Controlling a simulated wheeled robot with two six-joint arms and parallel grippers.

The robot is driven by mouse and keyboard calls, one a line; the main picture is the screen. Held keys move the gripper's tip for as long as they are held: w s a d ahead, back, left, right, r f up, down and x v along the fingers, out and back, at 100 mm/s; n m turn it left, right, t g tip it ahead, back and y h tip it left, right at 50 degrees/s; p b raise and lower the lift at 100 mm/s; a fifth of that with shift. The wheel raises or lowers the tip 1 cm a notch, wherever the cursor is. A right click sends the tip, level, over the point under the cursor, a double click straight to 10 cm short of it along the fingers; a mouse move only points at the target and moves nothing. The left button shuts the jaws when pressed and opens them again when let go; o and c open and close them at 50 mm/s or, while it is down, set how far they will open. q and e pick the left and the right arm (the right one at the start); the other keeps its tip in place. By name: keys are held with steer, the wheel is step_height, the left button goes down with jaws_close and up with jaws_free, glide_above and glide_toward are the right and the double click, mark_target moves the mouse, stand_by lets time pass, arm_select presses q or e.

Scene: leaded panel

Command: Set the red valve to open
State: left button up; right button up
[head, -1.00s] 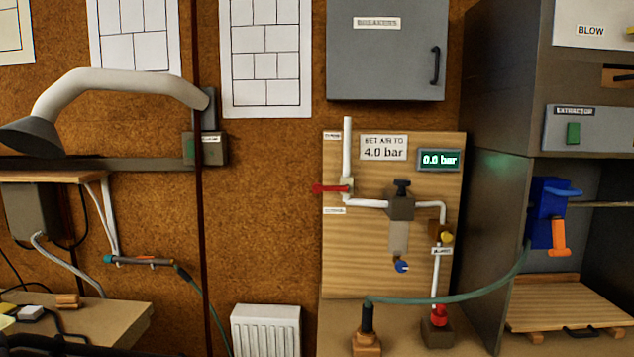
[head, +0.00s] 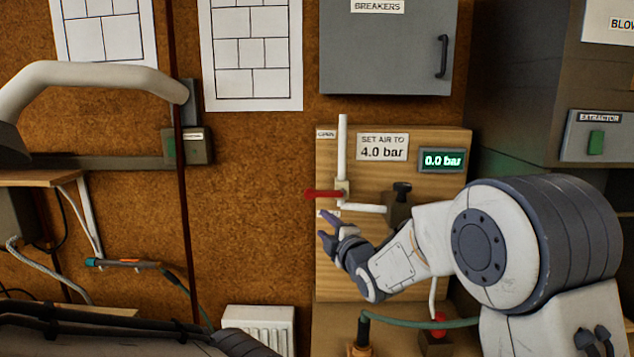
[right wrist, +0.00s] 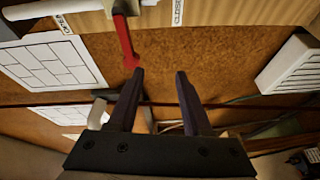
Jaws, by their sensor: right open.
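The red valve (head: 322,194) is a lever on the white pipe (head: 343,150) at the board's left edge. Its handle lies level and points left. An OPEN label (head: 326,134) is above it; a second label below it is partly hidden by my gripper. My right gripper (head: 325,225) is open and empty, just below the handle in the head view. In the right wrist view the red handle (right wrist: 125,42) ends close to the tip of the left-hand finger of my gripper (right wrist: 160,74), not between the fingers. Contact cannot be told. My left gripper is not in view.
The wooden board (head: 440,143) also carries a 4.0 bar sign (head: 381,147) and a display (head: 441,160) reading 0.0 bar. My right arm hides its lower right. A green hose (head: 410,321) runs below. The corkboard wall (head: 255,200) left of the valve is clear.

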mark_target(324, 194)
steer(key=w+r+n, duration=0.1)
steer(key=w+d+r+n+t, duration=0.1)
steer(key=w+r+t+y+p, duration=0.1)
steer(key=r, duration=0.1)
steer(key=shift+w+d+n, duration=0.1)
steer(key=shift+d+n, duration=0.15)
steer(key=shift+n, duration=0.15)
steer(key=p+x, duration=0.4)
steer(key=x, duration=0.4)
steer(key=shift+w+a+p, duration=0.3)
steer(key=shift+w+p, duration=0.2)
steer(key=shift+w, duration=0.15)
jaws_close()
stand_by(0.4)
